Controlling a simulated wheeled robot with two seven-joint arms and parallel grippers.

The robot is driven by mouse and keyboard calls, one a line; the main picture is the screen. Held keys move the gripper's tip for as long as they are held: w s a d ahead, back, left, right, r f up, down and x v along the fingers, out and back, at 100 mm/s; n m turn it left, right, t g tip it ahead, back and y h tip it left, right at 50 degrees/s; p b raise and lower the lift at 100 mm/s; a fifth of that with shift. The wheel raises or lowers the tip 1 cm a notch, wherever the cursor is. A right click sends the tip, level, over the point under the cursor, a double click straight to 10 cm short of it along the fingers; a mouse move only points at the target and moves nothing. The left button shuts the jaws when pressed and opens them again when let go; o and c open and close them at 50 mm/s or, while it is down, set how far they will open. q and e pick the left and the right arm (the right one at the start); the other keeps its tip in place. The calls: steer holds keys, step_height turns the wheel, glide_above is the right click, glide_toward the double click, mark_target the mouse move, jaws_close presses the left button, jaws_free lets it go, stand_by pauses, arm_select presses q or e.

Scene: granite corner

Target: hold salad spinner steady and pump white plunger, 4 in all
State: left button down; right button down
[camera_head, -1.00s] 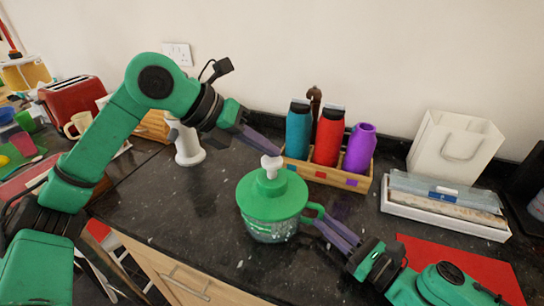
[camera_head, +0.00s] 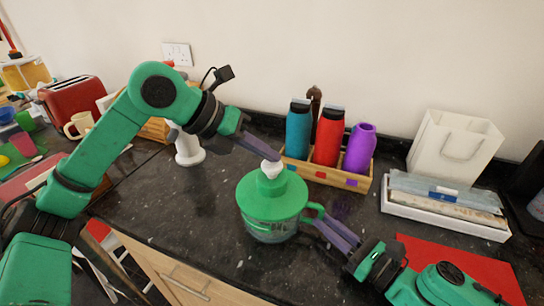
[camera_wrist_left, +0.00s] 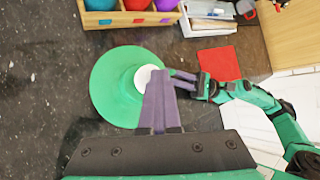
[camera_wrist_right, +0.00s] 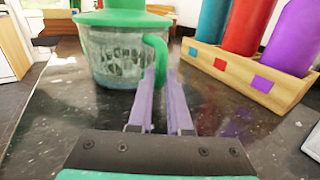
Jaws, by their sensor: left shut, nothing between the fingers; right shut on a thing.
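The salad spinner (camera_head: 268,212) stands upright on the dark counter, with a green lid, a clear bowl and a green side handle (camera_wrist_right: 158,58). The white plunger (camera_head: 271,169) rises from the lid's centre. My left gripper (camera_head: 276,157) is shut and empty, its fingertips at the plunger's top and seemingly touching it. In the left wrist view the fingers partly cover the white plunger (camera_wrist_left: 144,76) over the round lid. My right gripper (camera_head: 315,219) is shut on the handle at the spinner's right side. In the right wrist view its fingers (camera_wrist_right: 163,82) are around the handle's lower part.
Behind the spinner, a wooden box (camera_head: 326,175) holds teal, red and purple bottles. To the right are a white tray (camera_head: 445,218) of packets, a white bag (camera_head: 455,148) and a red mat (camera_head: 470,268).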

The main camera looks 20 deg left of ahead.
mark_target(266, 165)
arm_select(q)
steer(key=shift+f, duration=0.75)
stand_by(0.4)
steer(key=shift+r, duration=2)
steer(key=shift+r, duration=2.5)
steer(key=shift+r, duration=0.15)
step_height(266, 165, up, 4)
steer(key=shift+f, duration=0.2)
